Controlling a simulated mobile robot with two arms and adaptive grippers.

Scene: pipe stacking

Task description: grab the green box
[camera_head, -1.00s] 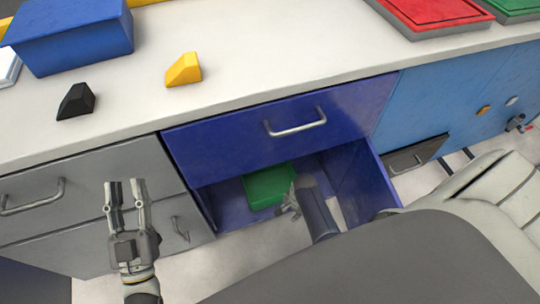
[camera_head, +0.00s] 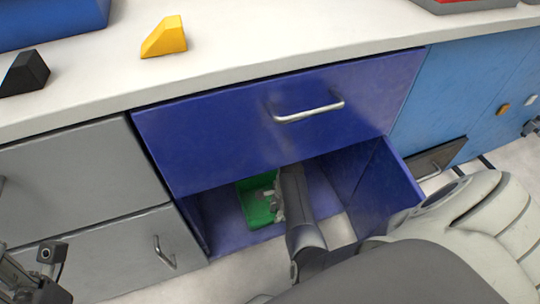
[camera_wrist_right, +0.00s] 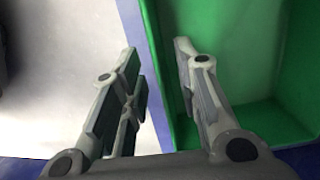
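The green box (camera_head: 257,202) is an open-topped box in the open lower blue drawer (camera_head: 372,195). My right arm reaches into this drawer and hides the box's right part in the head view. My right gripper (camera_head: 277,208) is at the box's right side there. In the right wrist view, the right gripper (camera_wrist_right: 157,52) is open around a wall of the green box (camera_wrist_right: 240,60). One finger is inside the box and the other is outside. My left gripper (camera_head: 38,268) is cut off at the lower left, and its opening is unclear.
A shut blue drawer (camera_head: 270,120) with a metal handle is above the open one. Grey drawers (camera_head: 80,175) stand to the left. A yellow block (camera_head: 165,37), a black block (camera_head: 24,74) and a blue bin (camera_head: 50,22) are on the white counter (camera_head: 240,45).

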